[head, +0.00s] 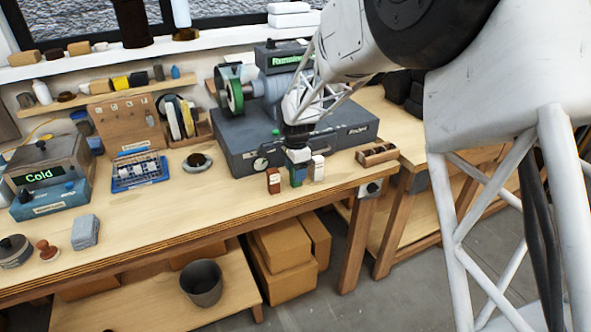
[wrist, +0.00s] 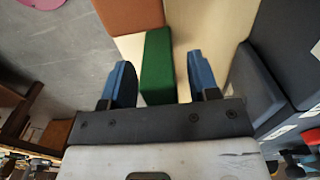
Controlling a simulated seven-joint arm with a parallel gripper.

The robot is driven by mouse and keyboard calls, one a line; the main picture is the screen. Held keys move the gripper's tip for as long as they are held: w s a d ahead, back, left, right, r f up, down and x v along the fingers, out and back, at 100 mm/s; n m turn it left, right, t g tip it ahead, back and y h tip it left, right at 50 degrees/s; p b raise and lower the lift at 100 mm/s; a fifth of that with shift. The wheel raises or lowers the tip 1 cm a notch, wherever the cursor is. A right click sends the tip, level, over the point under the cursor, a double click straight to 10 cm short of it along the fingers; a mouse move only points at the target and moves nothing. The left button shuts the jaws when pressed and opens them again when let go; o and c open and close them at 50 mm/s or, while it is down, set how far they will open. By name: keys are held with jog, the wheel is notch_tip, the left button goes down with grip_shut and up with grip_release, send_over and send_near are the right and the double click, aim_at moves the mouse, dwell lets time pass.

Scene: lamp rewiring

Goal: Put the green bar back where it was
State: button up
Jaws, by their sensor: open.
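The green bar (wrist: 157,65) shows in the wrist view between the two blue fingers of my gripper (wrist: 160,72). The fingers are open, with a visible gap on each side of the bar. In the head view my gripper (head: 298,168) points down at the front of the bench, between a small red block (head: 273,181) and a small white block (head: 318,167). The green bar is mostly hidden there by the fingers. A reddish-brown block (wrist: 130,14) lies close beyond the bar in the wrist view.
A large grey machine (head: 240,152) stands just behind my gripper. A wooden holder (head: 377,155) lies to the right, near the bench edge. A blue rack (head: 138,172) and a dark round piece (head: 197,162) are to the left. The bench front (head: 220,202) between is clear.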

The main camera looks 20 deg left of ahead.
jog(key=shift+r, duration=0.15)
notch_tip(320, 180, up, 12)
dwell(0.7)
dwell(0.8)
